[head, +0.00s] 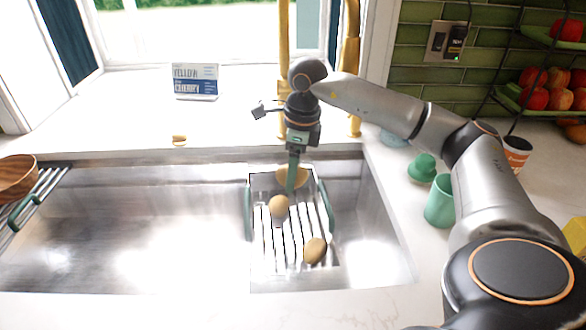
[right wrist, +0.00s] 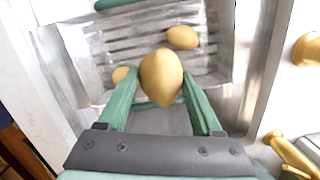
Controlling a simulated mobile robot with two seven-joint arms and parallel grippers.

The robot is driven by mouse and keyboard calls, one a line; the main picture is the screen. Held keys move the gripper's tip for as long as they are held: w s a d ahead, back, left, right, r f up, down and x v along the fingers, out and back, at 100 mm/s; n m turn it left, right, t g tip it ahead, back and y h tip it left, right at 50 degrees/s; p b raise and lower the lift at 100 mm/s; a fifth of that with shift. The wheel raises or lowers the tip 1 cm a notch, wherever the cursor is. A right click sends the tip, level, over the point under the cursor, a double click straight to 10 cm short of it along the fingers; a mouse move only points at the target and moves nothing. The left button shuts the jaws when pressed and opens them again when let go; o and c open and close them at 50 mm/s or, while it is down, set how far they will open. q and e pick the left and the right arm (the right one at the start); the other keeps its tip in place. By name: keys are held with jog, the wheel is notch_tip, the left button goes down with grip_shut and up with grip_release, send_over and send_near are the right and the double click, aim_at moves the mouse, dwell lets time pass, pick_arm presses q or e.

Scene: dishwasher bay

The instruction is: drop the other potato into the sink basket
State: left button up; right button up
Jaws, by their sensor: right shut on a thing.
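The sink basket (head: 324,262), with slats and green handles, sits in the right part of the sink. My right gripper (head: 292,184) points down over its far end, shut on a yellow-brown potato (head: 283,178). In the right wrist view the held potato (right wrist: 161,76) is between the two green fingers (right wrist: 158,100), above the basket. A second potato (head: 279,205) lies in the middle of the basket and a third potato (head: 315,250) lies near its front right. Those two also show in the right wrist view, one partly hidden. My left gripper is out of view.
The sink's left part (head: 130,235) is bare. A wooden bowl (head: 16,172) stands on a rack at the left. Golden taps (head: 350,75) rise behind the sink. A green cup (head: 439,203) and a smaller green item (head: 422,168) stand on the right counter.

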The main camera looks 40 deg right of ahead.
aim_at(300, 170)
jog(key=o, duration=1.5)
jog(key=r, duration=0.4)
jog(key=r+p, duration=0.1)
jog(key=r, duration=0.3)
jog(key=s+d+r, duration=0.1)
jog(key=r, duration=0.3)
jog(key=shift+s+r, duration=0.1)
jog(key=shift+r, duration=0.1)
